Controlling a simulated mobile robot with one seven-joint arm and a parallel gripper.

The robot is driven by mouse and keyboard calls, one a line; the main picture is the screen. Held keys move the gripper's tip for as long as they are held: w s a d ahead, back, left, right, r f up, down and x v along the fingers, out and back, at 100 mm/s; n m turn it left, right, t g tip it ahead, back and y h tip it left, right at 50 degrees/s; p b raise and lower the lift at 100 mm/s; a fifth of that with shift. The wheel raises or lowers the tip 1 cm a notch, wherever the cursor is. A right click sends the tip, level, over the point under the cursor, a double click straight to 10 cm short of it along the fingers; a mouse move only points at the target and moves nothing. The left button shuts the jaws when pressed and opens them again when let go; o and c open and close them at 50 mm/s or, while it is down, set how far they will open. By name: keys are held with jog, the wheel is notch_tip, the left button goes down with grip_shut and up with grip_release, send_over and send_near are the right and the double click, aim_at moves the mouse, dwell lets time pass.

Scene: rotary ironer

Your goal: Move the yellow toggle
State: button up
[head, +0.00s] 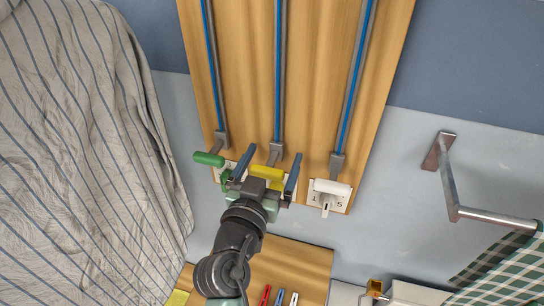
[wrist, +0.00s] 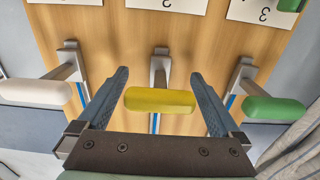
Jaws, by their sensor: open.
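The yellow toggle (head: 266,174) is the middle one of three lever handles on a wooden panel (head: 318,70). In the wrist view the yellow handle (wrist: 160,100) lies crosswise between the two blue-grey fingers of my gripper (wrist: 158,88).
A green toggle (head: 208,159) is close on the left in the head view, and a white toggle (head: 332,188) is on the right. Striped cloth (head: 85,140) hangs at left. A metal rail (head: 495,218) juts out at right. Pegs lie on a lower wooden board (head: 300,262).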

grip_shut()
dwell(0.4)
